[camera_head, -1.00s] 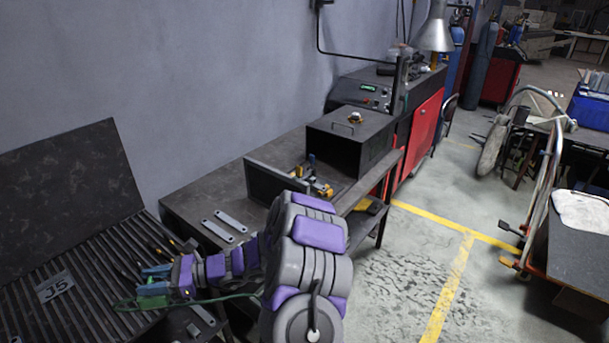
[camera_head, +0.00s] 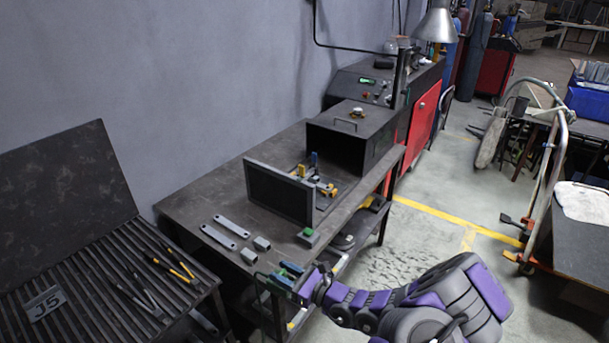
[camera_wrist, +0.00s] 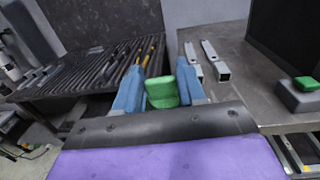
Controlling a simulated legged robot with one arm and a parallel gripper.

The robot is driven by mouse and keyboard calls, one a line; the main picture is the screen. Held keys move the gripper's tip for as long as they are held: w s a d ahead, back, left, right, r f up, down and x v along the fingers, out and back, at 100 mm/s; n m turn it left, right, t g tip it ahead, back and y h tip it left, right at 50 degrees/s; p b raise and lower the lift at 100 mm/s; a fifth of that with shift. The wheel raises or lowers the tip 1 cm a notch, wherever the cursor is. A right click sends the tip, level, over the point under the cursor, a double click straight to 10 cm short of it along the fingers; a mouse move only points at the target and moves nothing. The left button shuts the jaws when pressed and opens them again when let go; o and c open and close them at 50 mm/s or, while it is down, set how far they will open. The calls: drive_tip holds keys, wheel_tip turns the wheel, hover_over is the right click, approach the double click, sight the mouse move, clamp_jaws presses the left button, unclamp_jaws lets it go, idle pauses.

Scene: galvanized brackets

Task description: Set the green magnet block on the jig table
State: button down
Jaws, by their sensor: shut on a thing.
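My gripper (camera_head: 281,275) is shut on the green magnet block, which shows between its blue fingers in the wrist view (camera_wrist: 162,92). In the head view the fingers hide most of the block. The gripper is in front of the near edge of the dark steel bench (camera_head: 185,205). The slatted table (camera_head: 75,285), with a J5 plate, stands to the left; I cannot tell which surface is the jig table. Another green-topped block (camera_head: 306,236) sits on a grey base near the bench's front edge and also shows in the wrist view (camera_wrist: 305,85).
Two flat brackets (camera_head: 218,236) and two short square tubes (camera_head: 248,256) lie on the bench. A dark upright panel (camera_head: 278,194) and a black box (camera_head: 350,140) stand further back. Pliers and other tools (camera_head: 172,265) occupy the slatted table's right side.

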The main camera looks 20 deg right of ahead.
drive_tip(key=a+f, duration=0.1)
drive_tip(key=s+a+f+h, duration=0.1)
drive_tip(key=shift+s+f+m+t, duration=0.2)
drive_tip(key=shift+f+m+t, duration=0.2)
drive_tip(key=shift+a+f+b, duration=0.1)
drive_tip(key=shift+a+b, duration=0.05)
drive_tip(key=shift+b, duration=0.15)
drive_tip(key=shift+w+f, duration=0.15)
drive_tip(key=shift+w, duration=0.1)
drive_tip(key=w+d+f+b, duration=0.1)
drive_tip(key=w, duration=0.4)
drive_tip(key=w+d+f+b, duration=0.1)
drive_tip(key=w+f+b, duration=0.1)
drive_tip(key=w, duration=0.3)
drive_tip(key=w+d+f+b, duration=0.1)
drive_tip(key=w+f, duration=0.1)
drive_tip(key=w, duration=0.3)
drive_tip(key=shift+d+b, duration=0.25)
drive_tip(key=shift+b, duration=0.15)
drive_tip(key=shift+r, duration=0.15)
drive_tip(key=c, duration=0.7)
unclamp_jaws()
drive_tip(key=shift+o, duration=0.2)
